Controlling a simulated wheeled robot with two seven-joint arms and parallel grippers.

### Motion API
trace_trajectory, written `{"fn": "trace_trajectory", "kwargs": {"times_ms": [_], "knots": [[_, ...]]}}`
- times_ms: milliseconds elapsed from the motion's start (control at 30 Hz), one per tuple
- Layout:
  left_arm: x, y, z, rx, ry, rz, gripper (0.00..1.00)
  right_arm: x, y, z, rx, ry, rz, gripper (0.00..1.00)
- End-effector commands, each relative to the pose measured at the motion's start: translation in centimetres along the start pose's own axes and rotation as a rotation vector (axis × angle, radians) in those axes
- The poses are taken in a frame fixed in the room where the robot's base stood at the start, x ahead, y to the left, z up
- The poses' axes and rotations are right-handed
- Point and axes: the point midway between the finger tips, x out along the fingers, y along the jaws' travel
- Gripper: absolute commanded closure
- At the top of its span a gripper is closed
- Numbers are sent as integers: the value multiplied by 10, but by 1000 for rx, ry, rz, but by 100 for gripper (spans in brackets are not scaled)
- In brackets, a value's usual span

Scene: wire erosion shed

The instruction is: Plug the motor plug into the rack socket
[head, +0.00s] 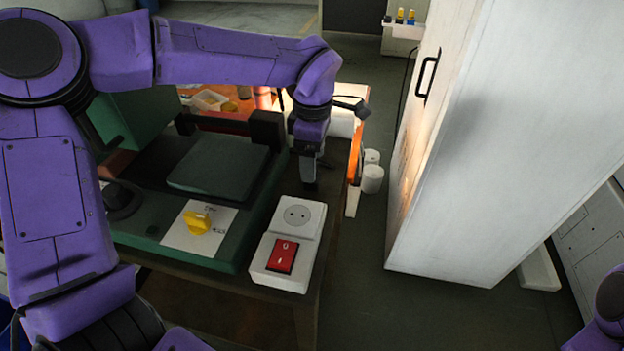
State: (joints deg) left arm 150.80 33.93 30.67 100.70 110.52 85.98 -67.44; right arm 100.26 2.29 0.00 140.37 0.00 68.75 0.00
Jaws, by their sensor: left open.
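A white box (271,262) on the near right corner of the bench has a round two-hole socket (297,213) on top, with nothing plugged in, and a red rocker switch (283,256). I cannot tell whether this is the rack socket. My left gripper (309,183) points down just behind the box, above the bench edge. It is open, and its fingers are seen nearly edge-on. I cannot make out the motor plug; the arm and gripper hide part of the bench. My right gripper is out of the picture.
A green machine (218,168) with a yellow knob (197,222) fills the bench left of the box. A tall white cabinet (520,130) with a black handle stands to the right. White cylinders (372,179) stand beyond the bench. Floor between bench and cabinet is clear.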

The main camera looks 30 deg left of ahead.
Motion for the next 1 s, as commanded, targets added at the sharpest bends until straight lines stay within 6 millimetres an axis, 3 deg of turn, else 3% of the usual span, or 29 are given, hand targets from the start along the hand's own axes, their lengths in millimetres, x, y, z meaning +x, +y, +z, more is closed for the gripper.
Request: {"fn": "trace_trajectory", "kwargs": {"times_ms": [133, 400, 767, 933, 1000], "knots": [[8, -1, 0, 1, 2, -2, 26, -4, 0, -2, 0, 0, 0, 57], [48, -2, -1, 0, 2, -2, 26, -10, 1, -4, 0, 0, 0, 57], [52, -1, -1, 0, 0, 0, 26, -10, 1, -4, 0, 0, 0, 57], [52, -1, -1, 0, 0, 0, 78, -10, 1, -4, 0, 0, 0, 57], [52, -1, -1, 0, 0, 0, 78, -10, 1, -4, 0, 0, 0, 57]]}}
